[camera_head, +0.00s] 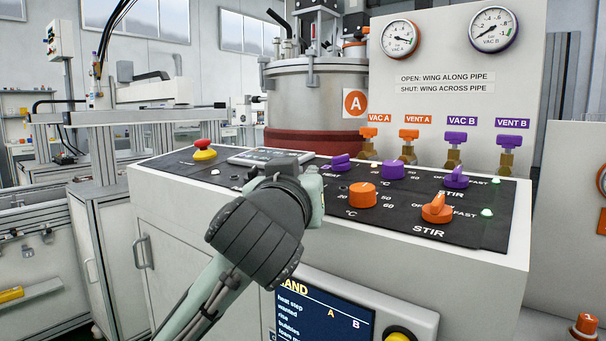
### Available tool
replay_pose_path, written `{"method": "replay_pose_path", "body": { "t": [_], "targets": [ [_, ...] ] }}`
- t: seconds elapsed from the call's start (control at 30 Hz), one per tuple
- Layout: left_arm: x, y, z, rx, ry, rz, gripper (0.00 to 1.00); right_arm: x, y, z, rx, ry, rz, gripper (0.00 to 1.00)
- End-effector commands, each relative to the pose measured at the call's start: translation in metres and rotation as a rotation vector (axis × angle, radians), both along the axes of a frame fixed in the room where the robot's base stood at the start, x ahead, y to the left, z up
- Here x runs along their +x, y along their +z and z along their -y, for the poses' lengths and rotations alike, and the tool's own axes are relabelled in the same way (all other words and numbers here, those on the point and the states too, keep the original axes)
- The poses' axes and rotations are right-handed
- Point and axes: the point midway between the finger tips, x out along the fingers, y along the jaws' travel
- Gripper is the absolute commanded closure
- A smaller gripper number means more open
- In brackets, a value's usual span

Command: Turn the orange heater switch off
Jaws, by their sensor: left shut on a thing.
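My left gripper (292,190) reaches in from the lower left over the black control panel (400,226). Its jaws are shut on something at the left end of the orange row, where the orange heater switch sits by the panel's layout. The switch itself is hidden behind my gripper, so its angle cannot be seen. To its right are the orange temperature knob (362,195) and the orange stir knob (436,209). A purple switch (341,162) sits just behind, apart from my gripper. My right gripper is not in view.
A purple temperature knob (392,169) and purple stir knob (456,177) form the back row. A red emergency button (204,150) stands at the panel's left. Orange and purple valves and a steel vessel (315,92) stand behind. A screen (323,315) is below.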

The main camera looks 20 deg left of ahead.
Motion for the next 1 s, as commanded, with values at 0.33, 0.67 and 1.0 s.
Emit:
{"method": "replay_pose_path", "body": {
  "t": [0.33,0.67,1.0],
  "targets": [
    [0.0015,-0.0084,0.0015,-0.002,0.022,-0.023,1.0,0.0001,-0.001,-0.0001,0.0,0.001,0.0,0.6],
    [0.0018,-0.0091,0.0013,-0.001,0.022,-0.025,0.76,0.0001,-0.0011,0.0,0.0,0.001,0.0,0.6],
    [0.0019,-0.0089,0.0003,-0.001,0.024,-0.024,0.66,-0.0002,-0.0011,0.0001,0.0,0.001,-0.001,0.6]
  ]
}}
